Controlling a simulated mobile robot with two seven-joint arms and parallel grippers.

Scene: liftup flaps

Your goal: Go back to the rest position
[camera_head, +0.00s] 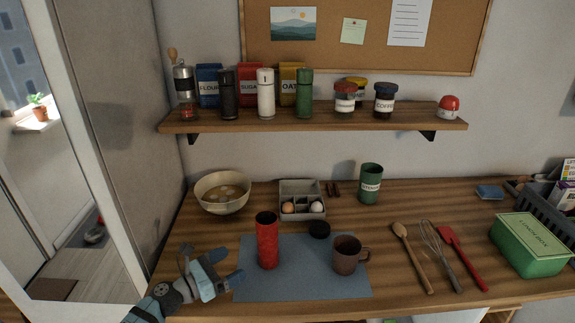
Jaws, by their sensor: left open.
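My left gripper (227,267) is at the lower left of the head view, by the left edge of the blue-grey mat (310,284). Its jaws are open and nothing shows between them. A red cylindrical container (267,241) stands upright on the mat, to the right of the gripper and apart from it. A brown mug (347,257) stands on the mat further right, its handle to the right. A small dark round lid (319,229) lies near the mat's back edge. My right gripper is not in view.
A bowl (222,205), an egg box (302,187) and a green canister (370,183) stand at the back of the worktop. Utensils (447,250), a green box (533,248) and a dark crate (552,204) are at right. A loaded shelf (330,123) overhangs the back.

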